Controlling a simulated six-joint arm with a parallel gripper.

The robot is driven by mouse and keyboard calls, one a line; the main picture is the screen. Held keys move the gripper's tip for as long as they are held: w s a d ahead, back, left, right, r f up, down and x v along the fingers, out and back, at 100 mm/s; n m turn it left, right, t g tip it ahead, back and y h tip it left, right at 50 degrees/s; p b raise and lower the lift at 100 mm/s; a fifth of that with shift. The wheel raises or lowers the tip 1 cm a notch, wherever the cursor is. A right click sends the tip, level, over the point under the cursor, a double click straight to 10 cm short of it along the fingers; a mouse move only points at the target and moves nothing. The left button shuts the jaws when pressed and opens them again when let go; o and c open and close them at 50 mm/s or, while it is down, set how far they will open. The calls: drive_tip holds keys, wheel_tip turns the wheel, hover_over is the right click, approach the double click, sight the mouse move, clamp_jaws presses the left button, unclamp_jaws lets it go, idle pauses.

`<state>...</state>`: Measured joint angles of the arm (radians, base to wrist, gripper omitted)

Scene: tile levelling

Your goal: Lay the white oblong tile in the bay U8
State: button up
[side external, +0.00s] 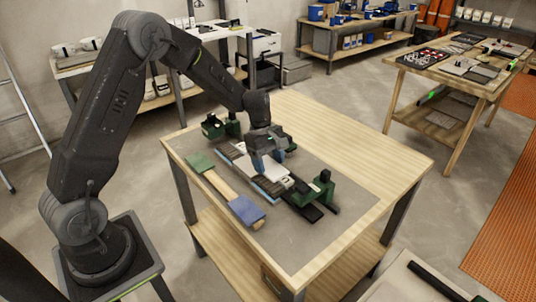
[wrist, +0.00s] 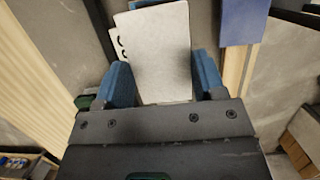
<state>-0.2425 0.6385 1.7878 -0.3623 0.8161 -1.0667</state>
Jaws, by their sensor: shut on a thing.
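The white oblong tile (wrist: 160,50) is held between the two blue fingers of my gripper (wrist: 163,82) in the wrist view, its long side running away from the gripper. In the side external view my gripper (side external: 268,163) is low over the middle of a rack of dark and pale strips on the table, with the white tile (side external: 276,171) at its fingers. A pale plate with dark marks (wrist: 117,42) peeks out left of the tile. I cannot read any bay label, so bay U8 is not identifiable. Whether the tile touches the surface below is unclear.
Green clamps stand at the rack's far left (side external: 213,127) and near right (side external: 318,188). A wooden strip with a green pad (side external: 200,162) and a blue pad (side external: 246,210) lies in front. The wooden table's (side external: 385,160) right side is clear.

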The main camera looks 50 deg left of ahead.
sight(270, 184)
drive_tip(key=shift+f, duration=2.45)
drive_tip(key=shift+f, duration=0.6)
drive_tip(key=o, duration=0.9)
drive_tip(key=shift+o, duration=0.2)
drive_tip(key=shift+r, duration=0.1)
drive_tip(key=shift+r, duration=3.95)
